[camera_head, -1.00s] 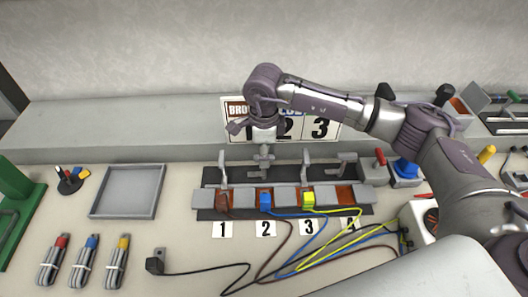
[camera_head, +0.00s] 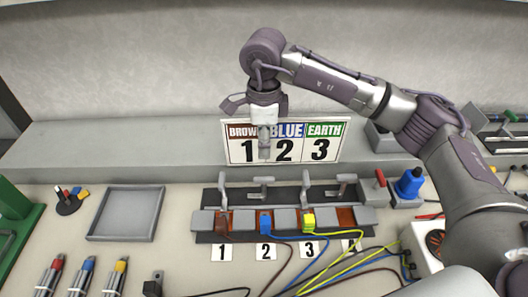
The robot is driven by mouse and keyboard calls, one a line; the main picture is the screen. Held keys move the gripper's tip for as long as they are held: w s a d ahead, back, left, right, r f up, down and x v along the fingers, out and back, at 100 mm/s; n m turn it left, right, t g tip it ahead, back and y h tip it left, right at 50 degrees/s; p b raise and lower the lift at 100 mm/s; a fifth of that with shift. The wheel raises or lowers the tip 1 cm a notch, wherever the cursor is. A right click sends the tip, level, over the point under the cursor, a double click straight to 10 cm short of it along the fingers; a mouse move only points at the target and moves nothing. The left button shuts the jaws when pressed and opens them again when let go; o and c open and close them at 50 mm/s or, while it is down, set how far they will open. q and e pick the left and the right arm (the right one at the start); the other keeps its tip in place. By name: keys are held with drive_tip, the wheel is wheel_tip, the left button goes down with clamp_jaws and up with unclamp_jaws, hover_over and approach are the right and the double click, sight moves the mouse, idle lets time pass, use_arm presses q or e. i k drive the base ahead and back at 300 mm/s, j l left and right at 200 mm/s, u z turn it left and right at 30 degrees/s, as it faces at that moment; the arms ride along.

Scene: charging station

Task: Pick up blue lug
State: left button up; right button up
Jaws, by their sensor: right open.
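The blue lug (camera_head: 265,223) sits in slot 2 of the grey terminal block (camera_head: 286,219), with a blue cable running from it to the right. A brown lug (camera_head: 222,222) is in slot 1 and a yellow-green lug (camera_head: 308,221) is in slot 3. A lever clamp (camera_head: 262,188) stands behind the blue lug. My right gripper (camera_head: 264,152) is open, points down and shows above the blue lug in the picture, apart from it. Its fingers overlap the sign behind and show nearly edge-on. My left gripper is not in view.
A sign (camera_head: 318,140) reading brown, blue, earth stands behind the block. An empty grey tray (camera_head: 127,214) lies at left. Several screwdrivers (camera_head: 84,276) lie front left. A black connector (camera_head: 153,284) lies at the front. Loose cables cross the front right.

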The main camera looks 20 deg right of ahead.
sight(265, 219)
drive_tip(key=k+j, duration=0.2)
drive_tip(key=k, duration=0.3)
drive_tip(key=k+j, duration=0.2)
drive_tip(key=k, duration=0.25)
drive_tip(key=k+j, duration=0.25)
drive_tip(key=k, duration=0.25)
